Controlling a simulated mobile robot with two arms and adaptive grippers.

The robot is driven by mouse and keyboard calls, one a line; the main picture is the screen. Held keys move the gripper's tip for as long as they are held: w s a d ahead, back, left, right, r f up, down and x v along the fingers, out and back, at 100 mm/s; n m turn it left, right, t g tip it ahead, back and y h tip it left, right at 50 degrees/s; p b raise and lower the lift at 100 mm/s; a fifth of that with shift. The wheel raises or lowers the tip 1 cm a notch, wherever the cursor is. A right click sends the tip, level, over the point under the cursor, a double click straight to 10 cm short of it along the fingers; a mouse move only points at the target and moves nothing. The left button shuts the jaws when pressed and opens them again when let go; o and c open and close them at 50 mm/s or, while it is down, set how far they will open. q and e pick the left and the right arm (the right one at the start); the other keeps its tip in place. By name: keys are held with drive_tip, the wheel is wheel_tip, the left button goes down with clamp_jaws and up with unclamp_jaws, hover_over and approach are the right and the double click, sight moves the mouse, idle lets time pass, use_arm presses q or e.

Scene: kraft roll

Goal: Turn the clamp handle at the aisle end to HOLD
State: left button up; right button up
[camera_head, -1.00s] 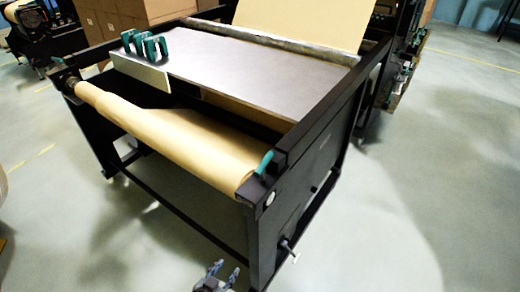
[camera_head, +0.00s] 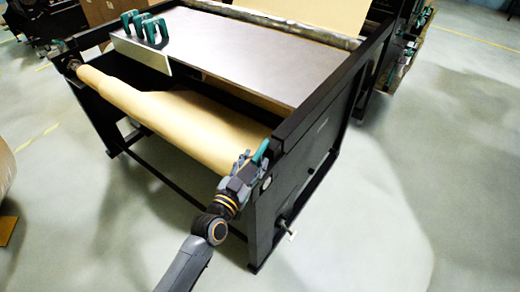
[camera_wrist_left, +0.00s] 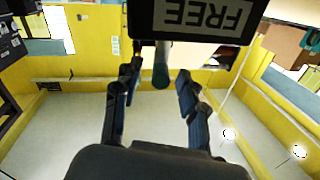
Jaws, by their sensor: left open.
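The green clamp handle (camera_head: 262,150) stands at the near right end of the paper roll, on the black frame's corner. In the left wrist view the handle (camera_wrist_left: 161,74) is dark green and points toward my gripper. Above it is a black label plate (camera_wrist_left: 203,15) reading FREE, upside down. My left gripper (camera_head: 246,162) is right beside the handle. In the left wrist view its fingers (camera_wrist_left: 160,86) are open, one on each side of the handle's end; I cannot tell whether they touch it. My right gripper is not seen.
The brown kraft roll (camera_head: 185,122) spans the black frame (camera_head: 320,135). Several green clamps (camera_head: 145,27) stand on the grey tabletop (camera_head: 250,50). A small crank (camera_head: 289,229) juts from the frame's side. The floor to the right is clear.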

sight(257, 156)
use_arm(q)
drive_tip(key=shift+x, duration=2.25)
drive_tip(key=shift+c, duration=0.3)
clamp_jaws()
drive_tip(key=m+h+b, duration=0.1)
drive_tip(key=b, duration=0.1)
drive_tip(key=g+h+b, duration=0.1)
drive_tip(key=b, duration=0.1)
drive_tip(key=shift+a+f+m, duration=0.1)
drive_tip(key=shift+f+m, duration=0.2)
drive_tip(key=shift+m, duration=0.1)
drive_tip(key=shift+r+g+h+b, duration=0.2)
drive_tip(key=shift+g+h+b, duration=0.15)
drive_tip(key=shift+b, duration=0.3)
drive_tip(key=shift+s+r, duration=0.1)
